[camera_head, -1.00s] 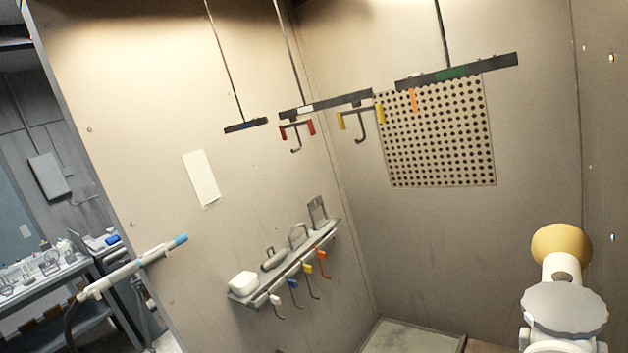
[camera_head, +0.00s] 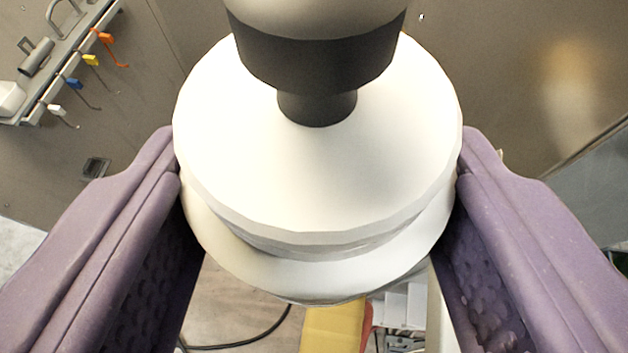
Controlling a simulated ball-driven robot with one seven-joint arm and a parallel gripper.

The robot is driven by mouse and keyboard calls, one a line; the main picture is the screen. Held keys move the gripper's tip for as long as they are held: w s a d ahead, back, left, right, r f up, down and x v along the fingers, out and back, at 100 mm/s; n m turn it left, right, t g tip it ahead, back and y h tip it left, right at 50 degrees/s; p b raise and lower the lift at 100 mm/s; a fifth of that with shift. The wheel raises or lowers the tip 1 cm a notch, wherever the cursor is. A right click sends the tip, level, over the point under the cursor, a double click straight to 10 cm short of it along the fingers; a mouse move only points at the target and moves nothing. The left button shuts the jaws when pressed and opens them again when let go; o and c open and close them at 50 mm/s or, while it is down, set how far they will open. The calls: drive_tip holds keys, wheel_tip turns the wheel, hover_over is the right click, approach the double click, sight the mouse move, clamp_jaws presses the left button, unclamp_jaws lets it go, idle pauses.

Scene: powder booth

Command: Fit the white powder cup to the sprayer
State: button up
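A white round cup-like piece (camera_head: 320,175) with a sloping top and a stepped lower rim fills the middle of the view. My gripper (camera_head: 318,165) has its two purple fingers against its left and right sides and looks shut on it. A dark stem and collar (camera_head: 317,62) stand over the centre of its top, below a pale rounded body (camera_head: 315,14) cut off by the upper edge. I cannot tell whether this body is the sprayer, or whether stem and white piece are joined. The underside of the white piece is hidden.
A wall rack (camera_head: 62,55) with coloured hooks, including an orange one (camera_head: 106,37), is at the upper left. A white block (camera_head: 10,98) sits on it. Below lie a yellow block (camera_head: 333,328) and a black cable (camera_head: 245,342). The brown panel at right looks bare.

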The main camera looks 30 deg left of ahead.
drive_tip(key=shift+w+a+f+p, duration=0.15)
drive_tip(key=shift+w+p, duration=0.2)
drive_tip(key=shift+w, duration=0.8)
drive_tip(key=shift+w+f+p, duration=0.15)
drive_tip(key=shift+w+p, duration=0.25)
drive_tip(key=shift+w, duration=0.8)
drive_tip(key=shift+w+a+f+p, duration=0.15)
drive_tip(key=shift+w+p, duration=0.2)
drive_tip(key=shift+w, duration=0.8)
drive_tip(key=shift+f+b, duration=1.5)
drive_tip(key=shift+b, duration=0.1)
drive_tip(key=shift+s+d+f+b, duration=0.1)
drive_tip(key=shift+f+b, duration=0.05)
drive_tip(key=shift+b, duration=0.4)
